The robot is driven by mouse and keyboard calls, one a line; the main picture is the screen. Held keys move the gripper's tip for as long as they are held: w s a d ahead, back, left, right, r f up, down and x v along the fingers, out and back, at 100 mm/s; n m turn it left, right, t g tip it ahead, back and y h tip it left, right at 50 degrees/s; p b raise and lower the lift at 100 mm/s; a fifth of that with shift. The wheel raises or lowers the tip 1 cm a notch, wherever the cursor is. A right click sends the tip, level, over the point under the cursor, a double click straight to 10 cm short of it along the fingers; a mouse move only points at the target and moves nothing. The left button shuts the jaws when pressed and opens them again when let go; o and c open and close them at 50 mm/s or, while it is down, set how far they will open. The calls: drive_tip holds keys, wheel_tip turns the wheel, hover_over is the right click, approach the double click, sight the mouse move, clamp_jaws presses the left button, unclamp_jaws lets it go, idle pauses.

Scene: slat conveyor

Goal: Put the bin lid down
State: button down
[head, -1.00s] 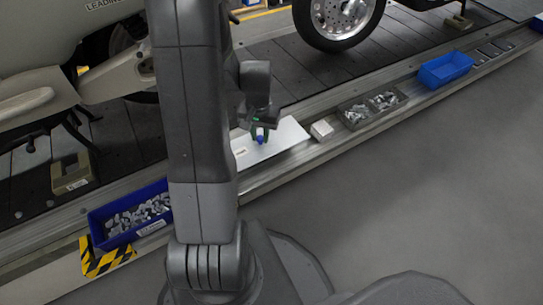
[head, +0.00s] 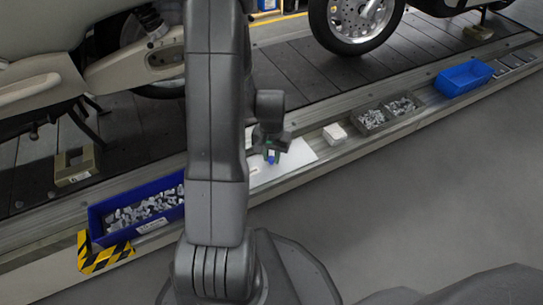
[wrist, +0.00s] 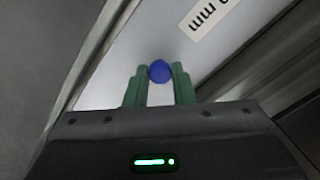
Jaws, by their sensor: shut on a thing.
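The bin lid (head: 300,155) is a flat white panel in the head view, partly hidden behind my arm. It is over the conveyor's side ledge; I cannot tell if it touches the ledge. My gripper (head: 270,156) is at the lid's blue knob. In the wrist view the green fingers of my gripper (wrist: 159,84) are shut on the blue knob (wrist: 160,71), with the white lid (wrist: 130,55) beneath and a printed "mm" label on it. A blue bin (head: 112,236) full of metal parts stands uncovered on the ledge at left.
A small white box (head: 334,133) is just right of the lid. A grey divided tray (head: 388,118) of parts and an empty blue bin (head: 462,78) follow along the ledge. A yellow-black striped marking (head: 98,258) is at the left bin's corner. Motorcycles stand on the slats behind.

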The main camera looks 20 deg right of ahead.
sight(271, 158)
drive_tip(key=shift+f, duration=0.1)
drive_tip(key=c, duration=1.7)
unclamp_jaws()
drive_tip(key=shift+f, duration=0.1)
drive_tip(key=o, duration=0.5)
drive_tip(key=shift+c, duration=0.2)
wheel_tip(271, 158, up, 12)
drive_tip(key=p, duration=0.4)
drive_tip(key=shift+r+p, duration=0.25)
drive_tip(key=shift+p, duration=0.05)
drive_tip(key=shift+f, duration=0.1)
wheel_tip(271, 158, down, 13)
drive_tip(key=b, duration=0.5)
drive_tip(key=shift+r+p, duration=1)
drive_tip(key=shift+r, duration=1.4)
